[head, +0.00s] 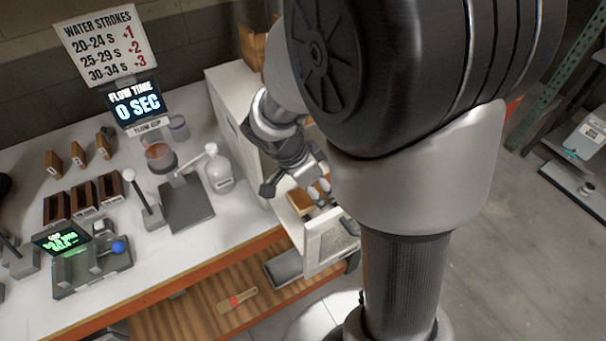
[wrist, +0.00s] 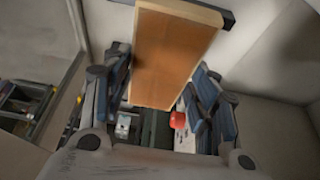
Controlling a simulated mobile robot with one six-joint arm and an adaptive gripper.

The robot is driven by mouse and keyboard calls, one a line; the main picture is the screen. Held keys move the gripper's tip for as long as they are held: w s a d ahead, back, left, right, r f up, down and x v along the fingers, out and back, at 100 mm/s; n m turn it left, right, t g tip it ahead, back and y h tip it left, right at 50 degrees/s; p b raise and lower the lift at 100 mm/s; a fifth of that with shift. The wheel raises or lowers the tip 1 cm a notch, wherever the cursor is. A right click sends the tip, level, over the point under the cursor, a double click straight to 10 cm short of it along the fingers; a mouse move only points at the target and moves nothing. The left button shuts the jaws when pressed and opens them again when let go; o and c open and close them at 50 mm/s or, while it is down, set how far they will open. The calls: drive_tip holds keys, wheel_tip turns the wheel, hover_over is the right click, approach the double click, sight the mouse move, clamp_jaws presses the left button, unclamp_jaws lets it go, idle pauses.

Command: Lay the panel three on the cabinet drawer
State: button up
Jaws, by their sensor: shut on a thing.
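My gripper (head: 305,188) is at the white cabinet (head: 232,92), over its pulled-out drawer (head: 327,246). It is shut on a flat wooden panel (wrist: 172,55), which sits between the fingers in the wrist view, with a dark strip at its far end. My gripper (wrist: 165,92) shows there with one finger on each side of the panel. In the head view a brown piece of the panel (head: 299,201) shows below the fingers at the drawer opening. I cannot tell whether it touches the drawer. My arm hides part of the cabinet.
Floor (head: 510,240) is open at right.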

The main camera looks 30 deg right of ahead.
drive_tip(key=shift+f+b, duration=0.6)
drive_tip(key=shift+f, duration=1.45)
drive_tip(key=shift+f, duration=0.15)
drive_tip(key=o, duration=1.1)
drive_tip(key=shift+r, duration=0.4)
drive_tip(key=p+v, duration=0.3)
drive_tip(key=v, duration=0.8)
drive_tip(key=shift+a+r, duration=0.15)
drive_tip(key=shift+r, duration=0.15)
